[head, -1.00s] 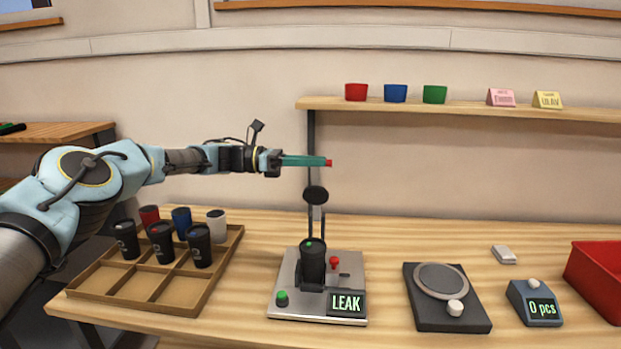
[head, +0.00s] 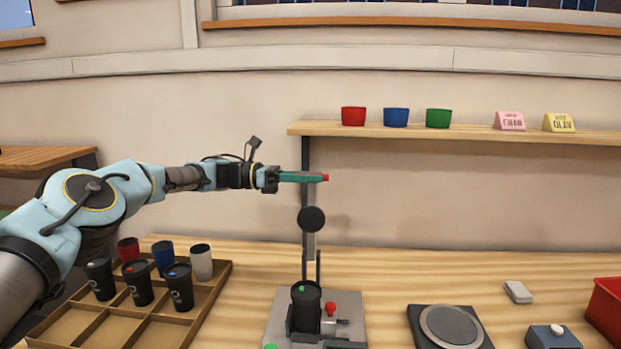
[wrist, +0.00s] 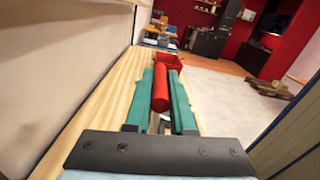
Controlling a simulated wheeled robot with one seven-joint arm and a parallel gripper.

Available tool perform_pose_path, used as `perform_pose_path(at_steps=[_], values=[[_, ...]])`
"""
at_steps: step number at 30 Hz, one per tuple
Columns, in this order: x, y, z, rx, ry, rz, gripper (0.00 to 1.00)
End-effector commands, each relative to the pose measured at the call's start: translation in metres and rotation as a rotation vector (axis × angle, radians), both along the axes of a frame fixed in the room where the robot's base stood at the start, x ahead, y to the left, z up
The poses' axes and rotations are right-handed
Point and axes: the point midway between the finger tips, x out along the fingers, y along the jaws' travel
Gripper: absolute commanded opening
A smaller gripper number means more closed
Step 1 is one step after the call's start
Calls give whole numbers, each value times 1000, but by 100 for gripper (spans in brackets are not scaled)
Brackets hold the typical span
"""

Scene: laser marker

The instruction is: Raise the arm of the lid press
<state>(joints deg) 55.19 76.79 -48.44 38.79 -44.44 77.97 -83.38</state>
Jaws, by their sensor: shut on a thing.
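The lid press (head: 355,305) stands on the table in the head view, partly cut off by the bottom edge. A black cup (head: 305,300) sits in it. The press arm (head: 309,246) stands up above the cup, with its round black pad (head: 311,219) facing my camera. My gripper (head: 304,177) is above the pad, its teal fingers pointing right. In the wrist view, the teal fingers are closed around a red handle (wrist: 160,90), whose red end also shows at the fingertips in the head view (head: 325,178).
A tray (head: 215,300) with several cups stands at the left. A round-topped plate device (head: 448,326), a small blue device (head: 552,338) and a red bin (head: 605,310) are at the right. A wall shelf (head: 400,131) holds bowls and signs behind.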

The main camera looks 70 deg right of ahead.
Motion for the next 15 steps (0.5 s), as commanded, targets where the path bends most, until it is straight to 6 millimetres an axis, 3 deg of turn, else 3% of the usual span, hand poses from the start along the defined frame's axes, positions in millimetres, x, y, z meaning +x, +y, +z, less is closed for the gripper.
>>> perform_pose_path(at_steps=[7,8,15], values=[[0,0,-4,4,-4,-1,0],[0,0,-4,4,-4,-1,24],[0,0,-2,2,-2,0,52]])
